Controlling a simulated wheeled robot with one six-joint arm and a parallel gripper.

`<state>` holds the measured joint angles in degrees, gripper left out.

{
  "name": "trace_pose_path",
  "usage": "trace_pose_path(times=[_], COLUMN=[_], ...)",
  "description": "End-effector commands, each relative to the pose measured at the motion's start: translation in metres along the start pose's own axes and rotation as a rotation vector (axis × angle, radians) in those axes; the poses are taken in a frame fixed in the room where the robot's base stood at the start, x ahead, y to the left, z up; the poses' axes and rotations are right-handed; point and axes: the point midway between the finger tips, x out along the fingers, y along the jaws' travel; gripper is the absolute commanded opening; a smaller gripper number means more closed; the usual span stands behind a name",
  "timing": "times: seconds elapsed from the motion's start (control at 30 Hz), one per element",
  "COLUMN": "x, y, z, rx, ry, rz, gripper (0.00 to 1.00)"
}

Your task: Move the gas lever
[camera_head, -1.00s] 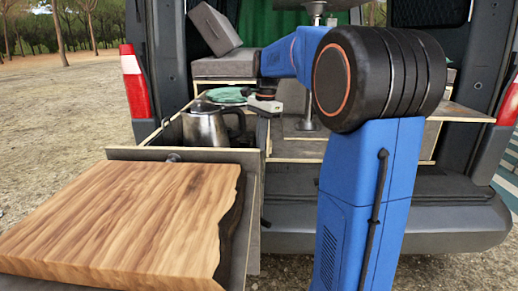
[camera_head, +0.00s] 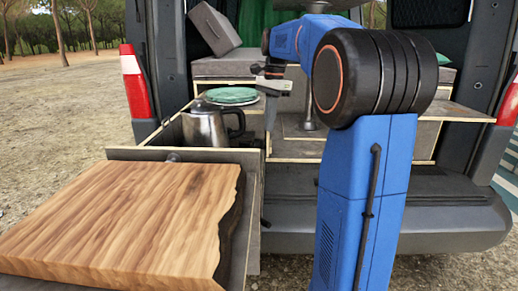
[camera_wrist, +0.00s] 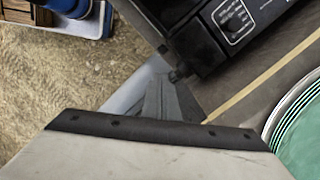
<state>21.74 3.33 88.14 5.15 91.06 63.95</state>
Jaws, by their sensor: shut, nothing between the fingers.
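In the wrist view a black stove body (camera_wrist: 205,42) fills the upper right. In the head view my gripper (camera_head: 271,112) points down at the right end of the open drawer, right of the kettle. The stove is not clearly visible there.
Green-rimmed plates (camera_head: 232,96) lie behind the steel kettle (camera_head: 205,128) in the drawer; a plate edge (camera_wrist: 300,125) shows close by in the wrist view. A wooden board (camera_head: 120,220) covers the drawer's near end. A grey box (camera_head: 214,28) leans behind.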

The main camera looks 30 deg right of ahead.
Motion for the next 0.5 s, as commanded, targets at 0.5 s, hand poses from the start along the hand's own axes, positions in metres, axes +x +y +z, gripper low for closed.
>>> trace_pose_path(times=[0.5], x=[-0.098], y=[-0.001], z=[0.0], rx=[-0.001], ry=[0.001], rz=[-0.001], gripper=[0.0])
